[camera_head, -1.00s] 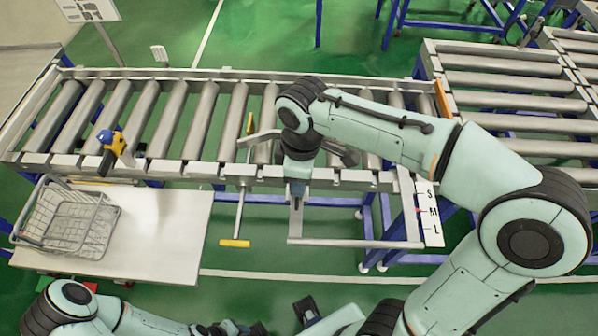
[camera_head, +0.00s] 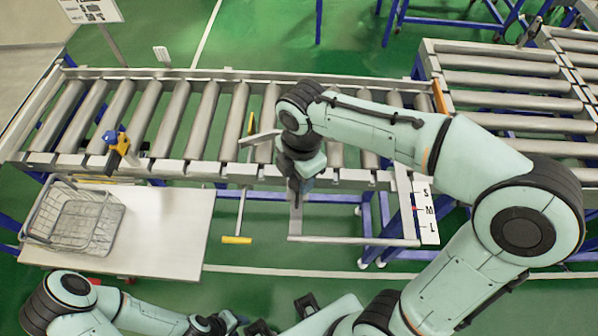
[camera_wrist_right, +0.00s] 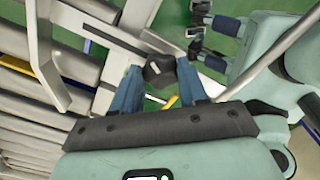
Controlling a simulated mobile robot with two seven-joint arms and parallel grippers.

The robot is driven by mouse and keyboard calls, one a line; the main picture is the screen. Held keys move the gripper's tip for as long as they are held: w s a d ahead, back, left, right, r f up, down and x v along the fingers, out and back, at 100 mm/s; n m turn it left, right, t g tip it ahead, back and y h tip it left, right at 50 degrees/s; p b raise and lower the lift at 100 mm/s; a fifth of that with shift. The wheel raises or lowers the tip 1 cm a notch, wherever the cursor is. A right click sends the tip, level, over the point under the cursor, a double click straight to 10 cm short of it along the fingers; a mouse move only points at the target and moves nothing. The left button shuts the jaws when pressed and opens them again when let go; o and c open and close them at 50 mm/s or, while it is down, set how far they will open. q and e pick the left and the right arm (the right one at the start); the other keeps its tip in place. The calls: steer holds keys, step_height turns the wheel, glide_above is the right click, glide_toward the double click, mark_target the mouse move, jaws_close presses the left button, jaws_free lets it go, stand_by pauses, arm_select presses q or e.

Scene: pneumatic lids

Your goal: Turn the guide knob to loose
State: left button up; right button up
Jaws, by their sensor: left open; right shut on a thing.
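The guide knob (camera_wrist_right: 159,70) is black with a pale mark on top and shows in the right wrist view. My right gripper (camera_wrist_right: 158,86) has its two blue fingers on either side of it and is shut on it. In the head view my right gripper (camera_head: 297,192) points down at the conveyor's near edge, and the wrist hides the knob there. My left gripper (camera_head: 245,327) is low at the bottom edge of the head view, far from the knob, and is open. I cannot read which setting the knob's mark points to.
The roller conveyor (camera_head: 180,172) runs across the scene. A guide bar (camera_head: 355,241) lies on its near side by an S-M-L scale plate (camera_head: 427,212). A yellow-ended lever (camera_head: 237,240) stands left of my right gripper. A wire basket (camera_head: 75,225) sits on the side table (camera_head: 165,235).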

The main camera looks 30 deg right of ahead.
arm_select(q)
steer(key=shift+r, duration=0.1)
arm_select(e)
steer(key=shift+r+n, duration=0.1)
steer(key=shift+n, duration=0.3)
steer(key=o, duration=1.1)
steer(key=shift+c, duration=0.2)
arm_select(q)
steer(key=w+r+p, duration=0.2)
steer(key=r, duration=0.1)
arm_select(e)
step_height(320, 180, up, 13)
steer(key=shift+d+r, duration=0.15)
steer(key=shift+d, duration=0.05)
steer(key=shift+s, duration=0.15)
